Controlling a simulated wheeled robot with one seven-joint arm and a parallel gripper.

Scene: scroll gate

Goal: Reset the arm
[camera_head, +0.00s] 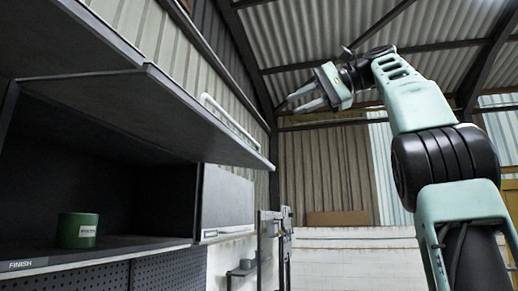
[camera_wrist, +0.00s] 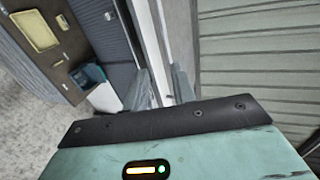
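My arm is raised on the right of the head view and bends over to the left at its top. My gripper (camera_head: 293,103) is high up, to the right of the raised cabinet door (camera_head: 165,105) and apart from it. Its two fingers stand apart with nothing visible between them. In the wrist view the fingers (camera_wrist: 160,72) also show a gap. A green cylindrical container (camera_head: 77,231) with a dark label stands upright on the cabinet shelf (camera_head: 130,243), far below and left of my gripper.
The door has a white bar handle (camera_head: 232,121) along its outer edge. A "FINISH" label (camera_head: 28,264) is on the shelf's front edge. A closed grey panel (camera_head: 228,200) is right of the opening. Grey fixtures (camera_head: 268,240) stand near the white wall. Space around my gripper looks free.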

